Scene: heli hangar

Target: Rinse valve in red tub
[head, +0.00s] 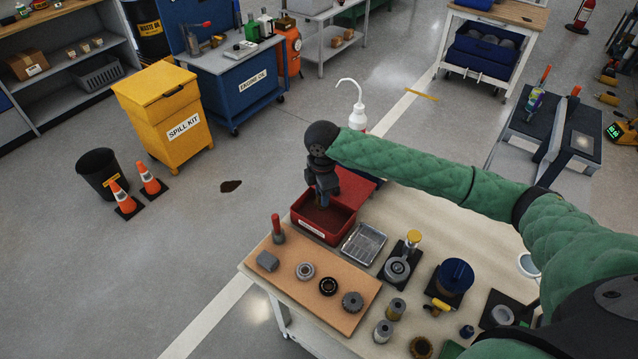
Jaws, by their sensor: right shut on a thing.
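The red tub (325,234) stands on the workbench near its left back edge, with a white label on its front wall and dark liquid inside. My right gripper (323,203) points down into the tub from above, with its fingertips low between the walls. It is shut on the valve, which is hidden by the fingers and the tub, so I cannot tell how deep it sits. A red lid or panel (360,184) is behind the tub. My left gripper is not in view.
A wire-mesh tray (363,246) stands right of the tub. An orange-tan mat (318,310) in front holds several ring parts and a red-handled tool. A white wash bottle (356,117) stands behind. Fixtures and a blue-topped pot (456,275) fill the bench's right side.

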